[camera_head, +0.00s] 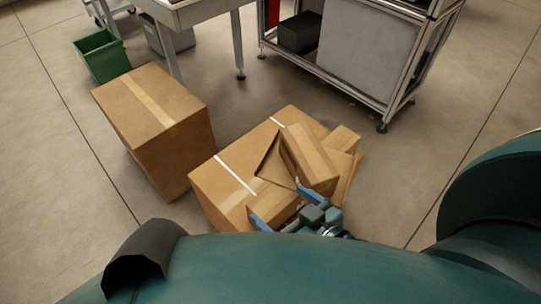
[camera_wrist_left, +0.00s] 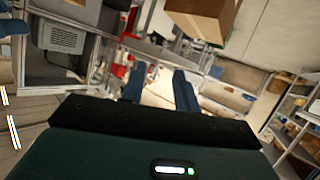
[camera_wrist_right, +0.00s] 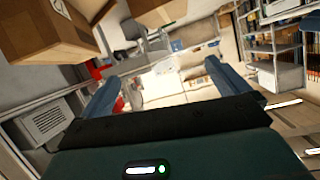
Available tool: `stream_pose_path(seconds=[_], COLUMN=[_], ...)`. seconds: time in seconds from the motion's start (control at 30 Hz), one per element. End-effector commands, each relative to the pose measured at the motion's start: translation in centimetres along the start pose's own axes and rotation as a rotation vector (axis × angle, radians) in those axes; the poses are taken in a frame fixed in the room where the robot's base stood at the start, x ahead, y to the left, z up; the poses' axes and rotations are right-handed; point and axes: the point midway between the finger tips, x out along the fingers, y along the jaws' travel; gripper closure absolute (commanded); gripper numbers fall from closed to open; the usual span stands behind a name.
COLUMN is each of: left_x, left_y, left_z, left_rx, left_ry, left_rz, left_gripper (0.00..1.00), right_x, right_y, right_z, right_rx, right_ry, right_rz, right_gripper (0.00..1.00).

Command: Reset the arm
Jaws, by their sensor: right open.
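My right gripper (camera_head: 285,208) is open, with its blue fingers apart over the near side of an open cardboard box (camera_head: 222,188) in the head view. I cannot tell whether it touches the box. In the right wrist view its fingers (camera_wrist_right: 170,84) are wide apart with nothing between them. My left gripper is out of the head view. In the left wrist view its fingers (camera_wrist_left: 160,86) stand a small gap apart, with nothing held between them.
A closed, taped cardboard box (camera_head: 155,115) stands left of the open one. A green bin (camera_head: 103,56), a table (camera_head: 200,10) and a metal-framed cart (camera_head: 362,50) are at the back. Bare floor lies right of the open box.

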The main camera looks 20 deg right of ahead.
Motion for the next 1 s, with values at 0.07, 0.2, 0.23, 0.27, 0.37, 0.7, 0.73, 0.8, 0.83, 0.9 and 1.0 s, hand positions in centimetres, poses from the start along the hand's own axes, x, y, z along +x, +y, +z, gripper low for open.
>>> stream_pose_path(seconds=[0.07, 0.2, 0.23, 0.27, 0.37, 0.7, 0.73, 0.8, 0.83, 0.9, 1.0], left_x=[-0.7, -0.9, -1.0, -1.1, -1.4, -1.6, -1.6, -1.6, -1.6, -1.6, -1.6], left_y=[0.2, 0.3, 0.3, 0.3, 0.3, 0.1, 0.1, 0.1, 0.1, 0.1, 0.1], left_z=[-1.4, -2.7, -3.0, -3.2, -3.8, -3.7, -3.7, -3.7, -3.7, -3.7, -3.7], left_rx=[0.007, 0.035, 0.041, 0.046, 0.063, 0.086, 0.086, 0.086, 0.086, 0.086, 0.086], left_ry=[-0.025, -0.099, -0.114, -0.13, -0.174, -0.236, -0.236, -0.236, -0.236, -0.236, -0.236], left_rz=[-0.004, -0.014, -0.017, -0.019, -0.026, -0.036, -0.036, -0.036, -0.036, -0.036, -0.036], left_gripper=[0.69, 0.69, 0.69, 0.69, 0.69, 0.69, 0.69, 0.69, 0.69, 0.69, 0.69], right_x=[-0.5, -1.1, -1.2, -1.3, -1.6, -1.7, -1.7, -1.7, -1.7, -1.7, -1.7], right_y=[-0.2, -0.3, -0.3, -0.3, -0.3, -0.1, -0.1, -0.1, -0.1, -0.1, -0.1], right_z=[-1.4, -3.1, -3.4, -3.6, -4.2, -4.0, -4.0, -4.0, -4.0, -4.0, -4.0], right_rx=[-0.009, -0.032, -0.039, -0.045, -0.061, -0.085, -0.085, -0.085, -0.085, -0.085, -0.085], right_ry=[-0.022, -0.087, -0.104, -0.119, -0.165, -0.229, -0.229, -0.229, -0.229, -0.229, -0.229], right_rz=[0.003, 0.014, 0.016, 0.019, 0.026, 0.036, 0.036, 0.036, 0.036, 0.036, 0.036], right_gripper=[0.0, 0.0, 0.0, 0.0, 0.0, 0.0, 0.0, 0.0, 0.0, 0.0, 0.0])
